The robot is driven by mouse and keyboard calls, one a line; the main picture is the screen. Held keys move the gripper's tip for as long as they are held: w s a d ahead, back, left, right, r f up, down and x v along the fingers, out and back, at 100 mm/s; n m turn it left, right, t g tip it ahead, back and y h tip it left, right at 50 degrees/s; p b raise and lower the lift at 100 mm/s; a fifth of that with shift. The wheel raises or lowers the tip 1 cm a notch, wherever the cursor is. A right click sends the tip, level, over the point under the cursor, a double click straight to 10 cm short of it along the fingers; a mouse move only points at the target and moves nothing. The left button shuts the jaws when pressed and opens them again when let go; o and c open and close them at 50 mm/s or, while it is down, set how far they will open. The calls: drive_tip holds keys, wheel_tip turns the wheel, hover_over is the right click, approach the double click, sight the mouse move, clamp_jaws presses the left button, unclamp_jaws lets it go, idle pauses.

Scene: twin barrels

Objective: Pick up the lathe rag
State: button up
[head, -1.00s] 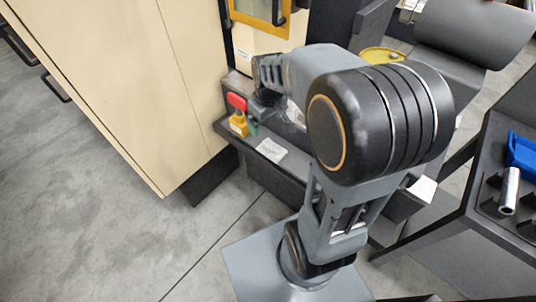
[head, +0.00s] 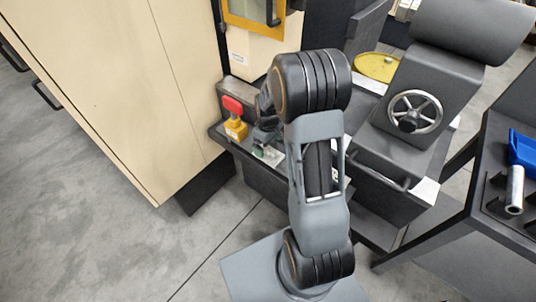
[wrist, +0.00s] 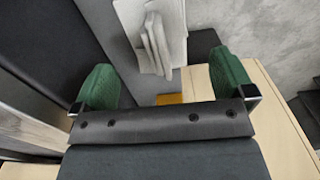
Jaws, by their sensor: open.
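The lathe rag (wrist: 158,32) is a pale, wrinkled, folded cloth at the top middle of the wrist view, lying on a dark grey ledge. In the head view the rag (head: 273,157) is mostly hidden, with a pale edge showing by my gripper (head: 266,144). In the wrist view my gripper (wrist: 165,82) is open, its two green fingers wide apart. The rag lies beyond the gap between the fingertips, not between them. I cannot tell the height of the fingers above it.
A yellow box with a red knob (head: 234,117) stands on the ledge just left of my gripper. The beige cabinet (head: 120,90) is at left. A handwheel (head: 414,111) and a yellow round lid (head: 377,67) are at right. A dark tray with a blue item (head: 523,153) is far right.

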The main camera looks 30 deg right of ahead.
sight(268, 148)
drive_tip(key=shift+w+d+f, duration=0.1)
drive_tip(key=shift+f, duration=2.55)
drive_tip(key=c, duration=0.9)
drive_tip(key=shift+r, duration=0.15)
drive_tip(key=shift+c, duration=0.2)
drive_tip(key=shift+r, duration=0.2)
wheel_tip(268, 148, up, 2)
drive_tip(key=shift+r, duration=0.15)
drive_tip(key=s+a+r, duration=0.2)
drive_tip(key=a+r, duration=0.3)
drive_tip(key=a, duration=0.1)
drive_tip(key=s+a+r, duration=0.3)
drive_tip(key=a+r, duration=0.2)
drive_tip(key=a, duration=0.2)
drive_tip(key=shift+s, duration=0.25)
